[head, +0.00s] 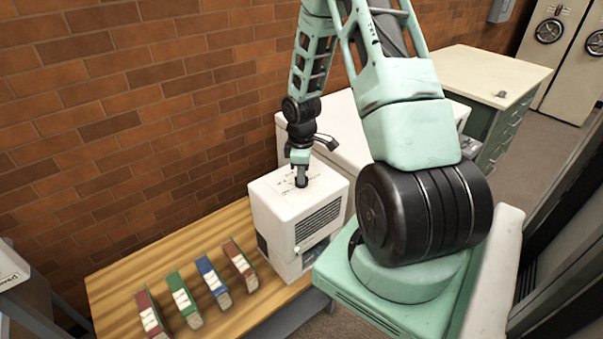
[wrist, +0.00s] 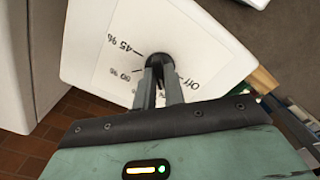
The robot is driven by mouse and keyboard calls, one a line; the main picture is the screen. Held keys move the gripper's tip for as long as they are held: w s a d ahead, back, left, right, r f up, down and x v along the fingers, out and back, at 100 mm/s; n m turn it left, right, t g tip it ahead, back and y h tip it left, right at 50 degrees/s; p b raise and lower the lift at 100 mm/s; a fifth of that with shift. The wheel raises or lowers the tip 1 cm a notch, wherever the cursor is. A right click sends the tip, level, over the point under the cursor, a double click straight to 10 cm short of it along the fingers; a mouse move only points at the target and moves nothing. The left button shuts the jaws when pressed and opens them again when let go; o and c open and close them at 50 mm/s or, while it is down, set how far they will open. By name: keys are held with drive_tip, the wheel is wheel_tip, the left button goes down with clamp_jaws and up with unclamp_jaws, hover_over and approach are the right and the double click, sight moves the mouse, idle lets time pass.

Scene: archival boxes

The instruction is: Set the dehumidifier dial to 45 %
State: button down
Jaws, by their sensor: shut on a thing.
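The dehumidifier (head: 272,215) is a white box with a dark side grille, standing at the right end of the wooden bench. My gripper (head: 301,183) points down onto its top and is shut on the dial. In the wrist view the black dial (wrist: 158,59) shows between my fingertips (wrist: 159,72). Around it on the white top I see the printed marks "45 %" (wrist: 125,46), one that looks like "60 %" (wrist: 127,73), and "Off" (wrist: 187,85). My fingers cover part of the dial and scale. I cannot tell which mark the dial points to.
Red, green and blue binders (head: 184,300) stand in a row on the wooden bench (head: 130,268), left of the dehumidifier. A large white cabinet (head: 345,120) stands behind it. A brick wall (head: 120,110) runs along the back. A drawer cabinet (head: 490,75) is farther right.

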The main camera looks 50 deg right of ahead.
drive_tip(key=m, duration=0.7)
drive_tip(key=shift+b, duration=0.35)
drive_tip(key=m, duration=0.7)
drive_tip(key=shift+m+b, duration=0.3)
drive_tip(key=shift+b, duration=0.1)
drive_tip(key=m, duration=0.6)
drive_tip(key=m+p, duration=0.1)
drive_tip(key=m, duration=0.5)
drive_tip(key=shift+w+m, duration=0.1)
drive_tip(key=shift+m, duration=0.3)
drive_tip(key=c, duration=1.5)
unclamp_jaws()
